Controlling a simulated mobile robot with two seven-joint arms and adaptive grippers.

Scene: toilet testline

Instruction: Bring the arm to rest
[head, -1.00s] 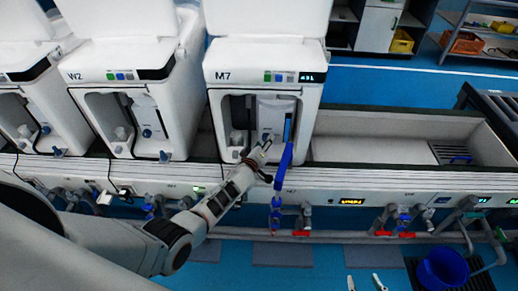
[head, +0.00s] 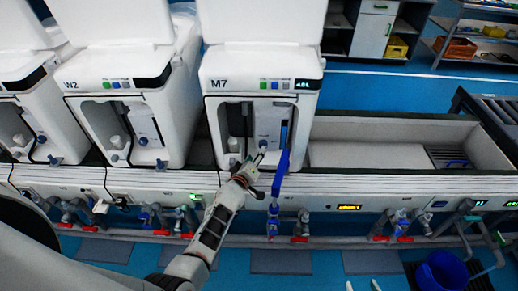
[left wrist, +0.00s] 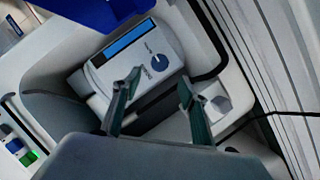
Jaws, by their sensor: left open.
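My left arm comes in from the lower left in the head view, and its gripper (head: 256,160) is just in front of the open bay of the white machine M7 (head: 265,104). In the left wrist view the gripper's two fingers (left wrist: 158,108) stand apart with nothing held between them. Past the fingertips is a white unit with a blue knob (left wrist: 159,60) and a blue strip inside the machine. I cannot tell whether a fingertip touches it. My right gripper is not in view.
A blue hanging part (head: 279,180) is close to the right of the gripper. Machine W2 (head: 120,85) stands to the left. A trough (head: 380,155) lies to the right. Pipes with red and blue valves (head: 402,222) run below the bench edge. A blue bucket (head: 440,272) is at lower right.

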